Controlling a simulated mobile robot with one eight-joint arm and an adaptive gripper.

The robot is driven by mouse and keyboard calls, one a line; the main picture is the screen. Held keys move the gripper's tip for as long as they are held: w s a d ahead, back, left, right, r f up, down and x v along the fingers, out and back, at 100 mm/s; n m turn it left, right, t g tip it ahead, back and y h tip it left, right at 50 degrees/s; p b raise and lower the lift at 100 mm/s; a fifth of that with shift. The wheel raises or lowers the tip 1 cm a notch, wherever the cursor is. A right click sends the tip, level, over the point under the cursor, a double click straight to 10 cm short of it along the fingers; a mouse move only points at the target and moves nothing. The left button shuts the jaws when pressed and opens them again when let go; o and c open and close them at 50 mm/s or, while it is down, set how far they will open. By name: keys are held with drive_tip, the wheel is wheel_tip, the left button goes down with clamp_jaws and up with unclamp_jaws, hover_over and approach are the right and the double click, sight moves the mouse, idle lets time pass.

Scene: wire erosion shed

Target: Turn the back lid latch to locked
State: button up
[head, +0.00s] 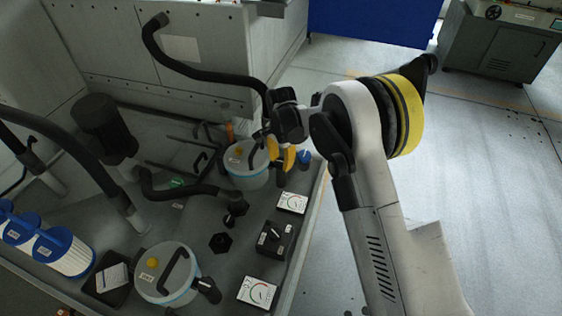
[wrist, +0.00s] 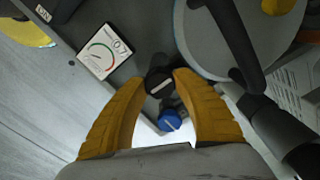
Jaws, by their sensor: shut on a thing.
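The back lid (head: 240,154) is a pale round lid with a black handle and a yellow button, on a canister at the back of the bench. In the wrist view the lid (wrist: 197,50) fills the upper right. Its latch (wrist: 160,83) is a round black knob with a white line, beside the lid rim. The line runs nearly level, tilted slightly. My gripper (wrist: 166,78) has its two yellow fingertips shut on the knob, one on each side. In the head view my gripper (head: 288,158) is at the lid's right side and hides the latch.
A blue-topped knob (wrist: 170,120) stands close to the latch, between my fingers. A dial gauge (head: 292,202) and a black switch box (head: 273,241) lie in front. A front canister (head: 165,272) is nearer. A hose (head: 205,77) arches behind. Open floor lies right.

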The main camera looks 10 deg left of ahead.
sight(281, 162)
idle(0.3)
drive_tip(key=o, duration=1.2)
wheel_tip(281, 162, up, 12)
